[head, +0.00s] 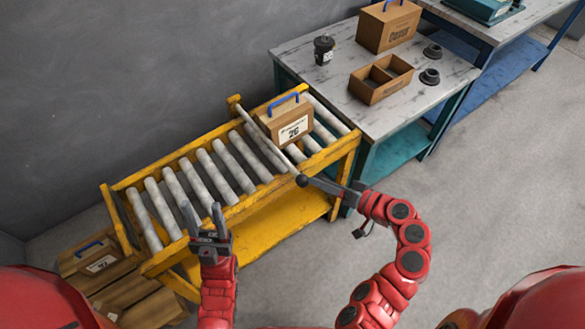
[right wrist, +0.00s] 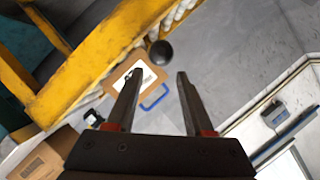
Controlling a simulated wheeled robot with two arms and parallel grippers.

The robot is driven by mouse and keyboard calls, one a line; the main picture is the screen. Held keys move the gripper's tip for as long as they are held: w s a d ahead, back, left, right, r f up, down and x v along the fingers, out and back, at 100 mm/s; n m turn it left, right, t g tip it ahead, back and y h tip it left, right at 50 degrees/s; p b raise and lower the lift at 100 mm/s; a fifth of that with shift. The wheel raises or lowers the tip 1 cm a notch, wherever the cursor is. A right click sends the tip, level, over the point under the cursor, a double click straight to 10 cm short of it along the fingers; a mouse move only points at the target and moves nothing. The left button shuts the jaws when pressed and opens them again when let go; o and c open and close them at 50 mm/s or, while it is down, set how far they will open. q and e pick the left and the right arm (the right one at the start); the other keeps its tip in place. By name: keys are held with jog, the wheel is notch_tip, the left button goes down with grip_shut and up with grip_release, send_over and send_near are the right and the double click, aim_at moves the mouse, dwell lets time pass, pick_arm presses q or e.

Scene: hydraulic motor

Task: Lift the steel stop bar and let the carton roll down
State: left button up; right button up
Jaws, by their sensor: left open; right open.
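The steel stop bar (head: 262,138) lies across the yellow roller conveyor, its black ball knob (head: 302,181) at the near side. The brown carton (head: 287,122), with a blue handle and white label, sits on the rollers just right of the bar. My right gripper (head: 312,183) is open and empty beside the knob. In the right wrist view the knob (right wrist: 161,53) shows just beyond the fingertips, and the carton (right wrist: 136,80) lies farther off behind the left finger. My left gripper (head: 203,207) is open and empty by the conveyor's near rail.
The conveyor's yellow frame (head: 255,205) has bare rollers (head: 205,170) left of the bar. Another carton (head: 95,258) stands on a wooden pallet at lower left. A bench (head: 335,85) at the right holds an open divided box (head: 380,82), another carton and black parts.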

aim_at(292, 170)
jog(key=p+x, duration=0.1)
jog(key=x, duration=1)
jog(key=shift+s, duration=0.1)
grip_shut()
jog(key=shift+f, duration=0.15)
dwell(0.8)
